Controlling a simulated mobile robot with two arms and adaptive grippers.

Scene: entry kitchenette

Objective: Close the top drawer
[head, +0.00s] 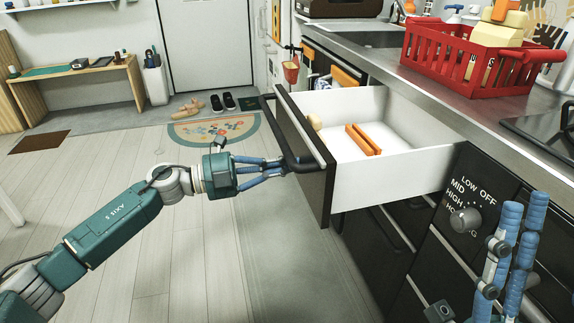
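The top drawer (384,180) stands pulled out from the counter, with a black front and white inside walls. Its dark bar handle (280,122) faces left. My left gripper (283,166) reaches in from the left. Its blue fingers converge on the near end of the handle and look shut on it; the handle partly hides the fingertips. An orange object (363,140) and a small pale round item (315,122) lie in the drawer. My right gripper (525,205) is at the lower right, pointing up, with a gap between its blue fingers. It appears empty.
A red basket (440,58) with bottles and boxes stands on the counter (375,58). A stove knob (465,220) is right of the drawer. The floor (180,250) left of the drawer is clear. A desk and door are at the back.

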